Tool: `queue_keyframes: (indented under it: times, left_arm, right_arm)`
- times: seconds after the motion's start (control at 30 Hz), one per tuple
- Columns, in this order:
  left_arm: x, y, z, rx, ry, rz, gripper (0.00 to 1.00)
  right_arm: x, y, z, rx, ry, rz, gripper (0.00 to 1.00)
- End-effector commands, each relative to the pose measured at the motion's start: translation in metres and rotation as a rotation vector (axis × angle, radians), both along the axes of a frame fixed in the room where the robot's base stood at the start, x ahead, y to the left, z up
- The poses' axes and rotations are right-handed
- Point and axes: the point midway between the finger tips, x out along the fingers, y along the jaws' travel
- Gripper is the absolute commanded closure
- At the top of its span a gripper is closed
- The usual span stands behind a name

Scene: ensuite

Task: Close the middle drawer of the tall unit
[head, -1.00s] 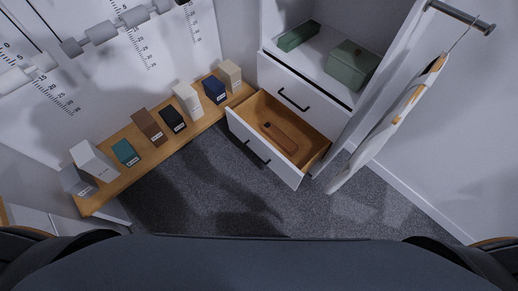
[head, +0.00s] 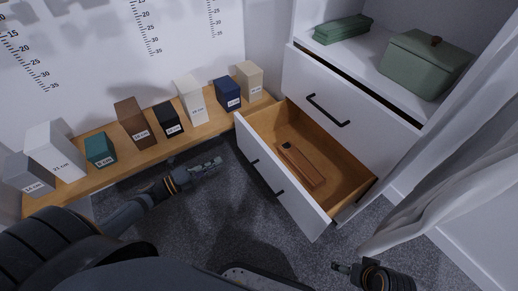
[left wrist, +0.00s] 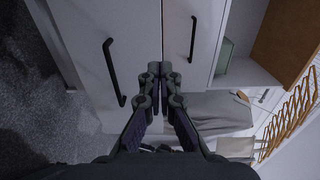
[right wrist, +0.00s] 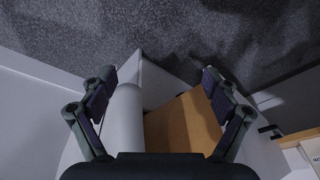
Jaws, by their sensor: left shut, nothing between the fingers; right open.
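The tall unit (head: 352,128) stands at right of centre in the head view. One of its drawers (head: 284,188) is pulled out, with a white front, a dark bar handle and a wooden inside holding a long brown object (head: 300,163). A white drawer above it (head: 345,85) is shut. Anything below the open drawer is hidden. My left gripper (head: 216,164) is shut and empty, left of the open drawer's front and apart from it. In the left wrist view the fingers (left wrist: 155,72) point toward white fronts with dark handles. My right gripper (head: 345,268) is open and empty, near the drawer's right side.
A wooden bench (head: 75,181) with several labelled blocks runs along the left wall. A green lidded box (head: 423,63) sits on the unit's shelf. A white hanging cloth (head: 440,190) is close to my right gripper. Grey carpet (head: 205,215) is clear before the drawer.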

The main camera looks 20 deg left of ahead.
Motion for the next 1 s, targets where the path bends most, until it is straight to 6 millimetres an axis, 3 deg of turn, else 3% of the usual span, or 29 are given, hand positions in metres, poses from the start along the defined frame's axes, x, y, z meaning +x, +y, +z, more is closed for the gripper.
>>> queue_keyframes:
  times: [0.17,0.6,0.8,1.0]
  left_arm:
    - [0.018,-0.013,-0.001,-0.004,-0.005,0.002,1.00]
    - [0.090,-0.069,0.000,-0.007,-0.002,0.006,1.00]
    - [0.107,-0.082,0.000,-0.004,0.001,0.006,1.00]
    - [0.110,-0.085,0.000,-0.003,0.003,0.005,1.00]
  right_arm:
    - [0.001,0.003,-0.013,0.015,-0.036,-0.003,0.12]
    - [0.008,0.011,-0.035,0.059,-0.168,-0.019,0.12]
    - [0.014,0.012,-0.034,0.063,-0.208,-0.023,0.12]
    - [0.016,0.012,-0.033,0.064,-0.220,-0.025,0.12]
